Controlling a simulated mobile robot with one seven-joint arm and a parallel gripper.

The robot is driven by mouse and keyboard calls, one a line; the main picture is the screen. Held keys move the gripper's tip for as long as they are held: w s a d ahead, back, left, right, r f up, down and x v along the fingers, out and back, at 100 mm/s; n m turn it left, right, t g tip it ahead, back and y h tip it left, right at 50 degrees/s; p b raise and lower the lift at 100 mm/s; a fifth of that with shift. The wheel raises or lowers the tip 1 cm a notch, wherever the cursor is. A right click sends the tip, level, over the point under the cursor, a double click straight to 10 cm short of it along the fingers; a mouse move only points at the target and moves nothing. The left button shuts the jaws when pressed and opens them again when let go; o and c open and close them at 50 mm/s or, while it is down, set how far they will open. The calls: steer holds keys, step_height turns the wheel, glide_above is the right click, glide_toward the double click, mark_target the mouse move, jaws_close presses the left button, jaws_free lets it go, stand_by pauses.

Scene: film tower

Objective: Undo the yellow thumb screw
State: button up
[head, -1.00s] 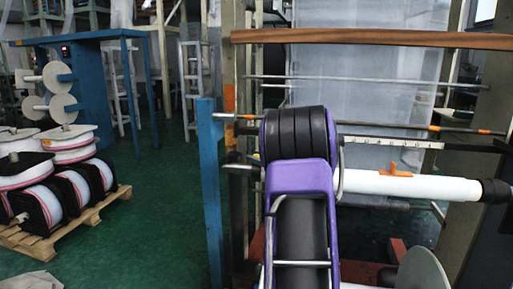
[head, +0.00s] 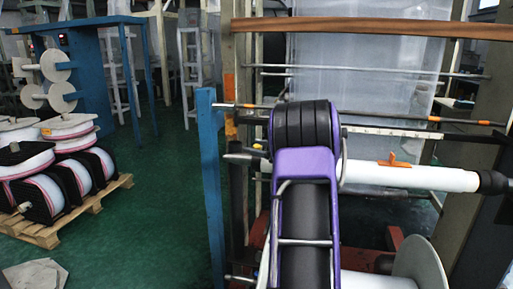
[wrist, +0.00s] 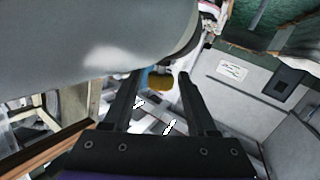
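The yellow thumb screw (wrist: 160,81) shows in the wrist view as a small ribbed knob, between the ends of my two dark fingers and beyond them. My gripper (wrist: 157,76) is open, with a gap on both sides of the screw; I see no contact. A large grey rounded surface (wrist: 90,40) fills the upper left of that view, close to the fingers. In the head view my purple and black arm hides the gripper. A small yellow spot (head: 257,146) shows left of the arm there; I cannot tell if it is the screw.
A white roll (head: 430,178) with an orange clip (head: 394,161) lies right of my arm. A blue post (head: 209,180) stands at left, and a brown bar (head: 350,27) crosses above. A pallet (head: 60,232) with spools is far left. Green floor between is clear.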

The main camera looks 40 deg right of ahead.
steer(key=shift+s, duration=0.1)
steer(key=v, duration=1.7)
steer(key=shift+s+b, duration=0.1)
steer(key=shift+b, duration=0.25)
